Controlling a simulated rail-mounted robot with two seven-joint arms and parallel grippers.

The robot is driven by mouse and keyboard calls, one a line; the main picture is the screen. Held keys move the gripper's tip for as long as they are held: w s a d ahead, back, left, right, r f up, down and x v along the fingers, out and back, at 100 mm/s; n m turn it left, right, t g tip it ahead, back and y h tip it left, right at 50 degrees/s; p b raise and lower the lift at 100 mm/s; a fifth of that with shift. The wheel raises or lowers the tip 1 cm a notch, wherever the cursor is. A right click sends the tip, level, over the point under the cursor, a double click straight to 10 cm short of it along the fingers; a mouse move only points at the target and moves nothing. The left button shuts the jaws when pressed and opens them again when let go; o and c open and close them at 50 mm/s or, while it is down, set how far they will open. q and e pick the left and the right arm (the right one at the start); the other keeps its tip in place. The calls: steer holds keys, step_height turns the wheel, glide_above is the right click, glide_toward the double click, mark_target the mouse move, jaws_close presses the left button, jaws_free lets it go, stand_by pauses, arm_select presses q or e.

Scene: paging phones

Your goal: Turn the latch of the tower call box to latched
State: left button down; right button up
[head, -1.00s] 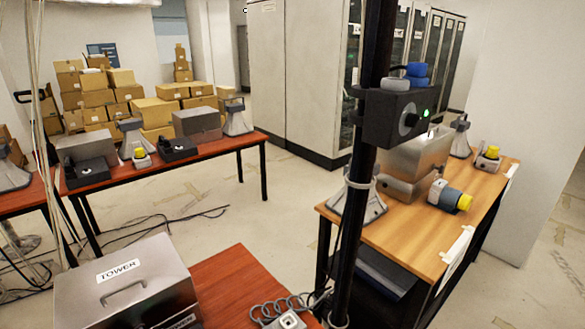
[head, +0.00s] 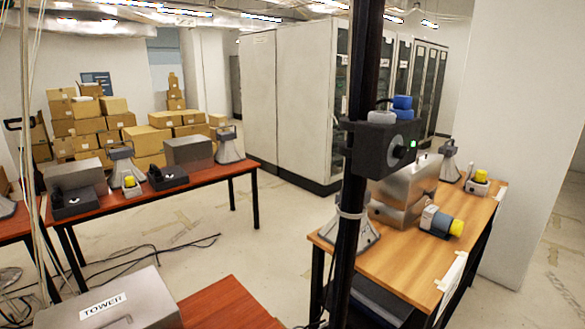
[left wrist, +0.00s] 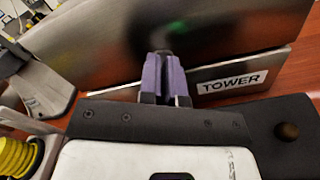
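The tower call box (head: 110,305) is a grey metal box with a TOWER label on its lid, cut off by the bottom left edge of the head view. In the left wrist view, its brushed metal surface (left wrist: 235,55) and the TOWER label (left wrist: 230,83) are close beyond my left gripper (left wrist: 163,62). The gripper's purple fingers are close together and look shut, with nothing seen between them. I cannot tell whether they touch the box. The latch is not visible in either view. My right gripper is out of view.
The call box stands on a red table (head: 228,305). A black pole (head: 352,215) carrying a dark box with a green light (head: 385,145) rises at centre right. A wooden table (head: 410,260) with horns and a metal box is behind it. Another red table (head: 150,197) stands left.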

arm_select(q)
steer(key=shift+s+a+r+p, duration=0.15)
steer(key=shift+s+r+p, duration=0.2)
steer(key=shift+s+r, duration=0.1)
steer(key=shift+f+p+v, duration=0.15)
steer(key=shift+p+v, duration=0.1)
steer(key=shift+v, duration=0.9)
steer(key=shift+f+p+v, duration=0.1)
steer(key=shift+p+v, duration=0.15)
steer(key=shift+v, duration=0.9)
steer(key=shift+w+d, duration=0.15)
steer(key=shift+d, duration=0.05)
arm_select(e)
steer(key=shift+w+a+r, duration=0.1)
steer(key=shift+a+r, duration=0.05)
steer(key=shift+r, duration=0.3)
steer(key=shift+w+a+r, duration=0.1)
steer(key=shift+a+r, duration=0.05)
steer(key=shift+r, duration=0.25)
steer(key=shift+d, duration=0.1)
